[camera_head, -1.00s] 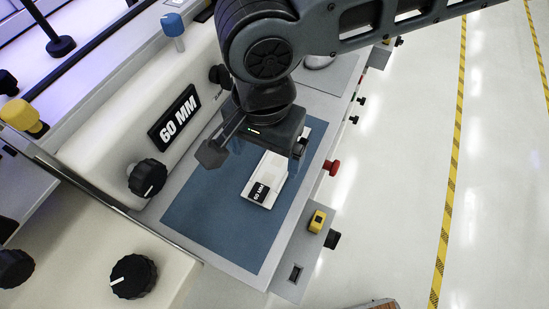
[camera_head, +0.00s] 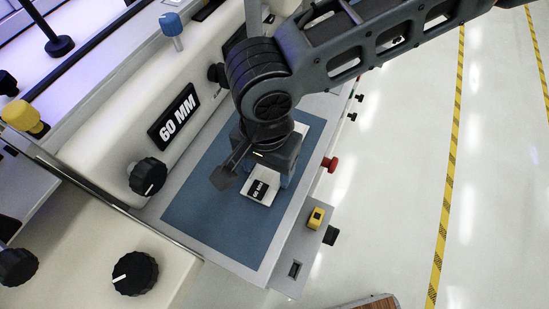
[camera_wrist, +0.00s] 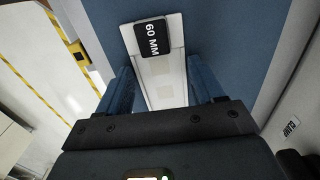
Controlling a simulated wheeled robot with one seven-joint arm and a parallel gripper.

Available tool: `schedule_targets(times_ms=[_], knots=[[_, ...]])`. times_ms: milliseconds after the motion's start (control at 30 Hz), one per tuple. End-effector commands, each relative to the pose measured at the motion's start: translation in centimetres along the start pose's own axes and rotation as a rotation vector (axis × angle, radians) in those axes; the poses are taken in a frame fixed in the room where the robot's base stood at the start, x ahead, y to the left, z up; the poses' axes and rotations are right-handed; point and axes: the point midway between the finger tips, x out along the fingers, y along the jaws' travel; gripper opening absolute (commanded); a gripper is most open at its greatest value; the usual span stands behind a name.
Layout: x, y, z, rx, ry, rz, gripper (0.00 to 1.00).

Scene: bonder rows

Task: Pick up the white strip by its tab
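The white strip (camera_head: 247,191) lies on a blue mat (camera_head: 203,215). A black label reading "60 MM" (camera_head: 259,189) is on its near, wider end. My gripper (camera_head: 270,173) is over the strip's farther part and hides it in the head view. In the wrist view, the blue fingers of my gripper (camera_wrist: 164,88) are apart, one on each side of the strip (camera_wrist: 160,85). The gripper is open, with gaps visible beside the strip. I cannot tell the fingers' exact height above the mat. Which part is the tab is not clear.
A cream machine with a "60 MM" sign (camera_head: 174,117) and a black knob (camera_head: 148,176) stands left of the mat. A red knob (camera_head: 330,164) and a yellow switch (camera_head: 316,218) are along the right edge. The mat's near part is clear.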

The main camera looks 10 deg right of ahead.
Motion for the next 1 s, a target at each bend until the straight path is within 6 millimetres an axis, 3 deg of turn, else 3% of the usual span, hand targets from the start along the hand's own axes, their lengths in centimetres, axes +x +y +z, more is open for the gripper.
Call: schedule_targets(times_ms=[333, 733, 967, 1000], knots=[[0.0, 0.0, 0.0, 0.0, 0.0, 0.0, 0.33], [-0.7, 0.0, 0.0, 0.0, -0.001, 0.0, 0.33], [-4.2, 0.0, -0.1, 0.001, -0.002, -0.004, 0.33], [-4.6, 0.2, -1.2, 0.007, 0.001, -0.003, 0.33]])
